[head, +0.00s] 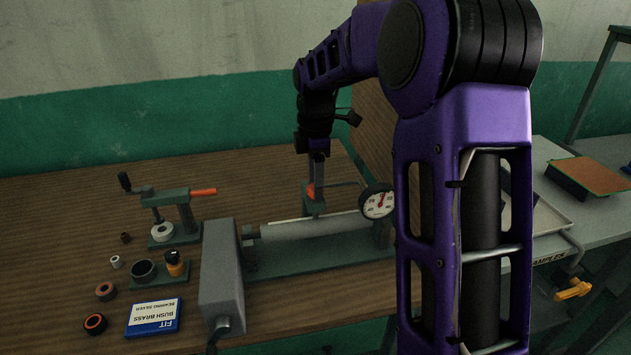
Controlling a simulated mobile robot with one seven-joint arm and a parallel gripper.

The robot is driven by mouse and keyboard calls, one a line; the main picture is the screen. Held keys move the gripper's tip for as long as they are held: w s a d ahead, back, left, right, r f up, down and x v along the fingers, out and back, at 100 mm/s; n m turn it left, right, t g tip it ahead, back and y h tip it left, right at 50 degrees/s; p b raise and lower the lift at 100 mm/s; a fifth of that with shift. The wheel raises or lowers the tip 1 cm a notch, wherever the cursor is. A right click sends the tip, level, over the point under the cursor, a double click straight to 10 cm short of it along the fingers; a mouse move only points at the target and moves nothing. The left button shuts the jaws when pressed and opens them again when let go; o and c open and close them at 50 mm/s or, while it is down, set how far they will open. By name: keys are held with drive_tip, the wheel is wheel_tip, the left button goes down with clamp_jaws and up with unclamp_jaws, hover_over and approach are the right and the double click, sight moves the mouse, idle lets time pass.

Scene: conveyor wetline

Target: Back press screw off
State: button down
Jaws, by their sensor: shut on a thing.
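The small green press (173,212) stands at the left on the wooden bench. Its black crank handle (125,182) points up to the left, and an orange grip (202,192) sticks out to the right. A pale ring (162,232) lies at its base. My gripper (317,200) is well to the right of the press, pointing down over the long fixture with a shaft. It is shut at an orange part (309,192) on a green upright there. The fingertips are small and partly hidden, so the exact grip is unclear.
A grey block (222,275) and a dial gauge (377,202) flank the pale shaft (310,228). Dark and pale bushings (105,291), an orange-and-black bottle (174,264) and a blue box (153,317) lie at front left. My arm hides part of the right side.

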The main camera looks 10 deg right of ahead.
drive_tip(key=shift+c, duration=1.7)
unclamp_jaws()
wheel_tip(320, 180, up, 17)
drive_tip(key=shift+r, duration=0.2)
